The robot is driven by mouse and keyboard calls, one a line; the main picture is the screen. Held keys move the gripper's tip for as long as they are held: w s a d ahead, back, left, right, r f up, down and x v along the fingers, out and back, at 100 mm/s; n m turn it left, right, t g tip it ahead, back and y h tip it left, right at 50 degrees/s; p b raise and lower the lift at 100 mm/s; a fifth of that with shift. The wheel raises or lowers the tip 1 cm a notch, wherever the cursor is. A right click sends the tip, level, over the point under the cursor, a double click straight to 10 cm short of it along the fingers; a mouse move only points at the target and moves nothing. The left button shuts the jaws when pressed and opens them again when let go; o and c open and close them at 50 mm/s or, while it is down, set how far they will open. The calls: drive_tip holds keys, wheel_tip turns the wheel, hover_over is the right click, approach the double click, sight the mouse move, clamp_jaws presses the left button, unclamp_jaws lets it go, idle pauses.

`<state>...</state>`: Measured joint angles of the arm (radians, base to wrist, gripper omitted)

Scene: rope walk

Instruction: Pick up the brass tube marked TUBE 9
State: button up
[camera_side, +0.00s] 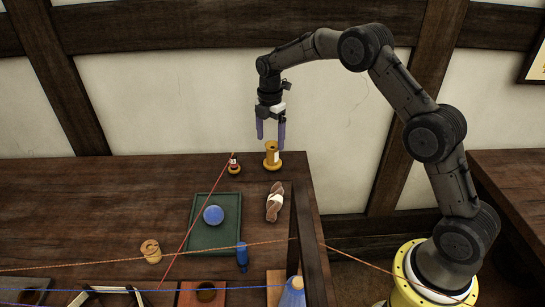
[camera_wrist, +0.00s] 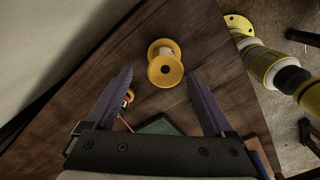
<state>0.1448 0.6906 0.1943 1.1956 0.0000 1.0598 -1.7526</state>
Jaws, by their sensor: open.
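A yellow, flanged spool-like tube (camera_side: 272,159) stands upright near the table's back right edge, with a pale label too small to read. In the wrist view the yellow tube (camera_wrist: 165,66) shows a round flange with a dark central hole, ahead of and between the fingers. No TUBE 9 marking is legible. My gripper (camera_side: 270,141) is open and empty, pointing down just above the tube. In the wrist view my gripper (camera_wrist: 160,76) shows its two purple-blue fingers spread apart. A second tan, spool-like piece (camera_side: 151,251) lies at the front left.
A small labelled spool (camera_side: 234,167) stands left of the yellow tube, with a red strand from it. A brown twisted hank (camera_side: 274,203), a green tray (camera_side: 203,241) with a blue ball (camera_side: 213,215) and a blue cylinder (camera_side: 242,257) are nearer. Orange and blue strands cross the front.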

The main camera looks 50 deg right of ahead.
sight(272, 144)
drive_tip(key=shift+s+d+f, duration=0.1)
drive_tip(key=shift+s+f, duration=0.1)
drive_tip(key=shift+f, duration=1.1)
drive_tip(key=shift+s+f, duration=0.15)
drive_tip(key=shift+f, duration=1.15)
clamp_jaws()
